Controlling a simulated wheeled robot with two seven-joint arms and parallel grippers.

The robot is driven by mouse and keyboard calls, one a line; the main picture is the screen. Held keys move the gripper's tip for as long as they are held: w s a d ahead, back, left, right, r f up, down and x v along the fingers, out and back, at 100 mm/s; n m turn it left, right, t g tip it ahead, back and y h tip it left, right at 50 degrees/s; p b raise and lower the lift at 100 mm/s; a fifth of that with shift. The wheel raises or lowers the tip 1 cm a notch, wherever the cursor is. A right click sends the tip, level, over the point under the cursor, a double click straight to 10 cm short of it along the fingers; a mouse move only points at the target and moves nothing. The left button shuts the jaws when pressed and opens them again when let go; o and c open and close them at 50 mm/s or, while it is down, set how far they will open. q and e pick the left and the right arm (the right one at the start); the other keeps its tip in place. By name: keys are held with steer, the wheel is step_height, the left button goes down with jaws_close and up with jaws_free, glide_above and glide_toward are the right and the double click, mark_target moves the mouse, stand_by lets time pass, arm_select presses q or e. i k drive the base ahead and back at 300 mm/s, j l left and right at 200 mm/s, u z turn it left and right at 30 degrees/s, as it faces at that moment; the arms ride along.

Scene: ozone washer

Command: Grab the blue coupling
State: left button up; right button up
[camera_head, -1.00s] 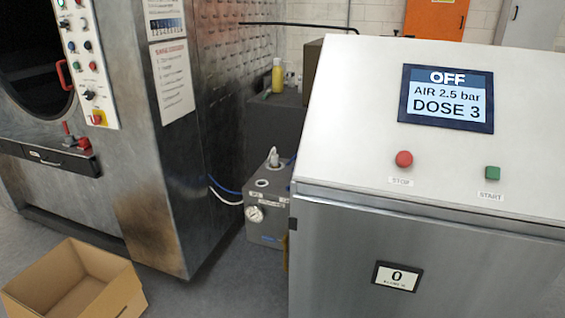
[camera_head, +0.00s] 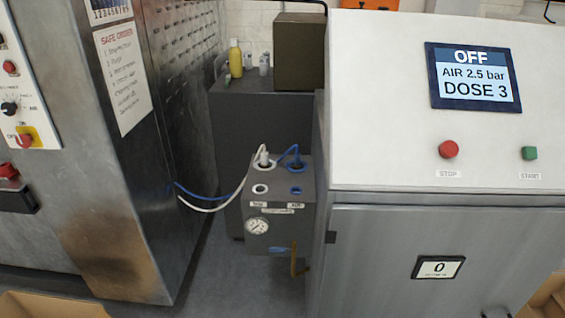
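The blue coupling (camera_head: 296,162) sits at the back right on top of a small grey box (camera_head: 283,211) between the washer and the steel control cabinet. A blue hose runs from it. A white coupling (camera_head: 263,159) with a white hose sits to its left. In front of them on the box top are a white-ringed port (camera_head: 260,189) and a blue-ringed port (camera_head: 295,190). Neither gripper can be made out. A small dark shape at the bottom edge, right of centre, is too cut off to identify.
The control cabinet (camera_head: 400,150) stands close on the right and the washer (camera_head: 120,190) on the left. Cardboard boxes show at the bottom left (camera_head: 40,305) and bottom right (camera_head: 545,300). Grey floor lies between.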

mark_target(297, 157)
steer(key=i+j, duration=0.15)
steer(key=j, duration=0.2)
steer(key=i+j, duration=0.35)
steer(key=j, duration=0.3)
steer(key=i+j, duration=0.15)
steer(key=j, duration=0.2)
steer(key=i+j, duration=0.2)
steer(key=j+z, duration=0.1)
steer(key=z, duration=1.55)
